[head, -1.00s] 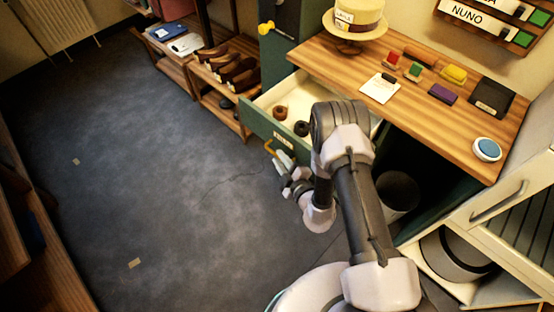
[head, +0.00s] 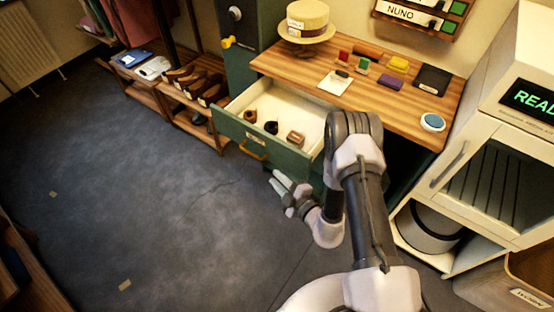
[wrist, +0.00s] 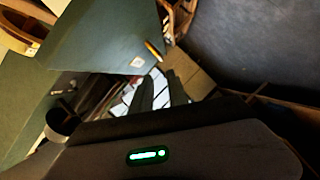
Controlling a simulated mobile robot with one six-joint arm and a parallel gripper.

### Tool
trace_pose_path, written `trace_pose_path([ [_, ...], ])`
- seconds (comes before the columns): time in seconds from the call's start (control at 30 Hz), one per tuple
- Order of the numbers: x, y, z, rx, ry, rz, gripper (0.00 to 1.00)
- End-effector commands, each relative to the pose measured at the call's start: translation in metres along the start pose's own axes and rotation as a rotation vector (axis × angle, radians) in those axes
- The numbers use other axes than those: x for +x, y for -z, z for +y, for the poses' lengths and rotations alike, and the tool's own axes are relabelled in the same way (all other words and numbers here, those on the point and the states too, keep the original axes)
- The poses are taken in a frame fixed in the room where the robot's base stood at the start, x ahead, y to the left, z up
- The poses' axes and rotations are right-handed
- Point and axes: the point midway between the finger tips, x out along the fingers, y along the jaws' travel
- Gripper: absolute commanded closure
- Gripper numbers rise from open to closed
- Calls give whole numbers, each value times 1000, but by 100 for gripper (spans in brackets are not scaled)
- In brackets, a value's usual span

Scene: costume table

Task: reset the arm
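My arm (head: 362,200) reaches forward from the bottom of the head view and bends down in front of the desk.
The drawer stands out from the wooden desk (head: 300,68) with several small items inside. A straw hat (head: 306,22) stands on the desk. A white cabinet (head: 485,160) is at the right, a brown crate (head: 515,285) below it. Open floor (head: 130,190) lies to the left.

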Motion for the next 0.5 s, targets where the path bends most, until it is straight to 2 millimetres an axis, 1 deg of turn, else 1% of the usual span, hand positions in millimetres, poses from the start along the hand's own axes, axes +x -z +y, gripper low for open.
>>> trace_pose_path([
  [0.07, 0, 0, 0, 0, 0, 0, 80],
  [0.13, 2, 4, 5, -16, 0, 14, 80],
  [0.17, 4, 11, 12, -39, 0, 35, 80],
  [0.23, 10, 42, 40, -150, 4, 133, 80],
  [0.27, 12, 62, 57, -227, 6, 197, 80],
  [0.3, 11, 95, 81, -356, 6, 297, 80],
  [0.37, -2, 150, 116, -600, 1, 467, 80],
  [0.4, -18, 186, 134, -789, -6, 584, 80],
  [0.47, -52, 234, 154, -1104, -26, 761, 80],
  [0.5, -78, 259, 161, -1321, -43, 871, 80],
])
